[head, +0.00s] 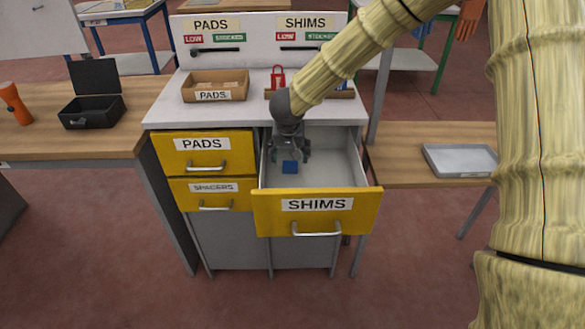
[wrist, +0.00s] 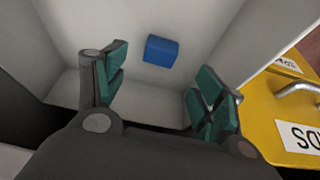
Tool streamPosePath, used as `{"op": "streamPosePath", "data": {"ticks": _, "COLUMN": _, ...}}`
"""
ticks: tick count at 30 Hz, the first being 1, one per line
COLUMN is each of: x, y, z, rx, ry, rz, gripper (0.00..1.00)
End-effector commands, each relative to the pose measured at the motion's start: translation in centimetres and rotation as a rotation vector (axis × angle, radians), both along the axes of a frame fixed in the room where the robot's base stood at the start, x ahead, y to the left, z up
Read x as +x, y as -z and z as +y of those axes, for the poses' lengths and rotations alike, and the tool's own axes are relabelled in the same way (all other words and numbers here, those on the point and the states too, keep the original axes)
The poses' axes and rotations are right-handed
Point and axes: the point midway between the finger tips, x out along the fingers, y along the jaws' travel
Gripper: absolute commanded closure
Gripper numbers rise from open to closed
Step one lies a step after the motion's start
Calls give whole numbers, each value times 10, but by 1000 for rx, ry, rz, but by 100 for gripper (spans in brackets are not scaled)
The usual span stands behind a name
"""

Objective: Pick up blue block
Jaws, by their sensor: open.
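The small blue block (head: 290,167) lies on the floor of the open SHIMS drawer (head: 317,207), toward its left side. My gripper (head: 289,157) points down into the drawer from above, close to the block. In the wrist view the blue block (wrist: 161,50) lies beyond the fingertips and between their lines. The gripper (wrist: 158,82) is open there, with its green-padded fingers spread and nothing between them. The block looks apart from both fingers. How far the fingertips are above the drawer floor is hard to tell.
A PADS box (head: 214,86) and a red padlock (head: 278,77) are on the cabinet top. A grey tray (head: 460,159) lies on the right table. The drawer walls stand close around my gripper.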

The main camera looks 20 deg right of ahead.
Motion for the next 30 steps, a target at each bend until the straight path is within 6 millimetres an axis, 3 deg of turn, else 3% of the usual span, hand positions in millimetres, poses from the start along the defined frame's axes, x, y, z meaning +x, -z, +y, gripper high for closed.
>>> {"op": "streamPosePath", "data": {"ticks": 3, "x": 6, "y": 16, "z": -2, "rx": 0, "ry": 0, "rz": 1, "gripper": 30}}
{"op": "streamPosePath", "data": {"ticks": 11, "x": 11, "y": 30, "z": -3, "rx": 1, "ry": -1, "rz": 0, "gripper": 30}}
{"op": "streamPosePath", "data": {"ticks": 21, "x": 26, "y": 67, "z": -10, "rx": 1, "ry": 1, "rz": 0, "gripper": 30}}
{"op": "streamPosePath", "data": {"ticks": 29, "x": 27, "y": 70, "z": -10, "rx": 1, "ry": -1, "rz": -2, "gripper": 30}}
{"op": "streamPosePath", "data": {"ticks": 30, "x": 27, "y": 70, "z": -10, "rx": 1, "ry": -1, "rz": -2, "gripper": 36}}
